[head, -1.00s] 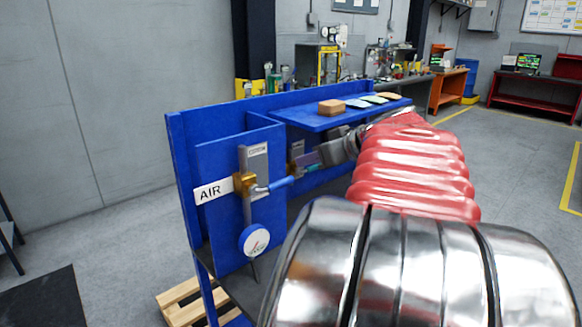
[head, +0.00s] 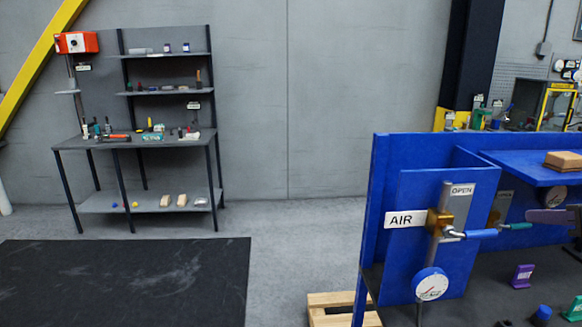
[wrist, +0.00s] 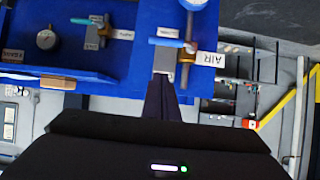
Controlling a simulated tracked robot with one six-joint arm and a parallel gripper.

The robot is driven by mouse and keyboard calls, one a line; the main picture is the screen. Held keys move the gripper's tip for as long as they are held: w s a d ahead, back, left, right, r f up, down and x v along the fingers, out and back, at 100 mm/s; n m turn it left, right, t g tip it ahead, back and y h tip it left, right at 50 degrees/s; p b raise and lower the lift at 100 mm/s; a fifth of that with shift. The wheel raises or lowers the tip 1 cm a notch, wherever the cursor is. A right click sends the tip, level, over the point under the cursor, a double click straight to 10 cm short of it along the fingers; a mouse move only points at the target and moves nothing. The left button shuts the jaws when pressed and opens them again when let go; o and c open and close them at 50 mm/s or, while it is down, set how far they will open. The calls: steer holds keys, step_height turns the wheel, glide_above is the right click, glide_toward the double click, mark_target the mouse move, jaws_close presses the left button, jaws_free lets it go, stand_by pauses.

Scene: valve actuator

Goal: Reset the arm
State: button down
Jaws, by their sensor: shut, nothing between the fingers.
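My gripper (head: 538,216) shows at the right edge of the head view, beside the valves and apart from them. Its dark fingers are together and empty in the wrist view (wrist: 161,88). The AIR valve has a brass body (head: 439,223) and a blue handle (head: 481,234) pointing right, under an OPEN plate. The blue handle also shows in the wrist view (wrist: 167,42), beyond the fingertips. A second valve with a teal handle (head: 516,227) sits behind it. Most of my arm is out of the head view.
The blue panel stand (head: 379,190) carries a round gauge (head: 430,284) below the AIR label (head: 404,219). A tan block (head: 563,160) lies on its shelf. Purple (head: 522,276) and blue (head: 542,313) pieces rest below. A grey workbench (head: 140,142) stands at left.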

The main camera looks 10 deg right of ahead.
steer(key=w+a+r+m+t+h, duration=0.1)
steer(key=w+a+r+h, duration=0.2)
steer(key=w+a, duration=0.3)
steer(key=w+a+r+m+t+h, duration=0.1)
steer(key=w+a+r+t+h, duration=0.2)
steer(key=w, duration=0.5)
steer(key=s+a+f+n+g+y, duration=0.1)
steer(key=s+a+f+g+y, duration=0.1)
steer(key=s+a+f, duration=0.4)
steer(key=s+a+f+n+g+y, duration=0.1)
steer(key=s+a+f+g, duration=0.4)
steer(key=a+f, duration=0.6)
steer(key=s+a+f+n+g+y, duration=0.1)
steer(key=s+a+f+g+y, duration=0.2)
steer(key=s+a+f, duration=0.6)
steer(key=a+y, duration=0.1)
steer(key=a, duration=0.3)
steer(key=shift+g, duration=0.3)
steer(key=shift+w, duration=0.1)
steer(key=shift+d, duration=0.1)
